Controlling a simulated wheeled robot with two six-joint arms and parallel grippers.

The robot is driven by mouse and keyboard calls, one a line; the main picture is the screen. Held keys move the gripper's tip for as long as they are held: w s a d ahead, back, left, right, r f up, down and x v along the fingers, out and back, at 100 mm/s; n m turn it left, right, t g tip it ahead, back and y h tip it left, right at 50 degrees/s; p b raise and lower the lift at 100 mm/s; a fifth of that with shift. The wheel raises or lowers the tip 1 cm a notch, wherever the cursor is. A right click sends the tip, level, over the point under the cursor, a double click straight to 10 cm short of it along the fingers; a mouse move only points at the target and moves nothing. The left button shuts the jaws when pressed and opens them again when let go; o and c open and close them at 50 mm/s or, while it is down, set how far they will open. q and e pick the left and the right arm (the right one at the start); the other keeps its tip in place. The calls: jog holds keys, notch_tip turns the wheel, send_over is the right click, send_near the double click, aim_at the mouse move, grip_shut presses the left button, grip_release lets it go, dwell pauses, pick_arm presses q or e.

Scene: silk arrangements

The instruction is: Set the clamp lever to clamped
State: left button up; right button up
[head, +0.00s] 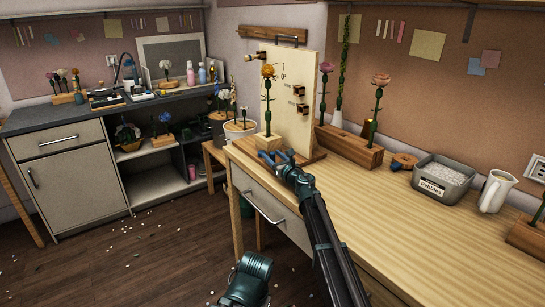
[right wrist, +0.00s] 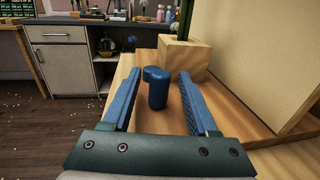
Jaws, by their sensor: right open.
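A short blue knobbed piece (right wrist: 157,91), which looks like the clamp lever, stands between my right gripper's fingers in the right wrist view. It is beside a pale wooden block (right wrist: 186,55) that holds a green stem. My right gripper (head: 274,156) is open at the front of that block (head: 268,142) in the head view. In the right wrist view the gripper (right wrist: 154,100) has a blue finger on each side of the lever, with gaps visible. In the head view the lever cannot be told apart from the blue fingers.
An upright pale board (head: 301,119) with pegs stands behind the block. A wooden flower rack (head: 349,149), a pebble tray (head: 444,180) and a white jug (head: 496,191) stand farther right on the table. The table's front right surface (head: 420,240) is clear.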

jog(key=shift+w+a, duration=0.15)
jog(key=shift+w, duration=0.1)
jog(key=shift+c, duration=0.2)
grip_shut()
dwell(1.1)
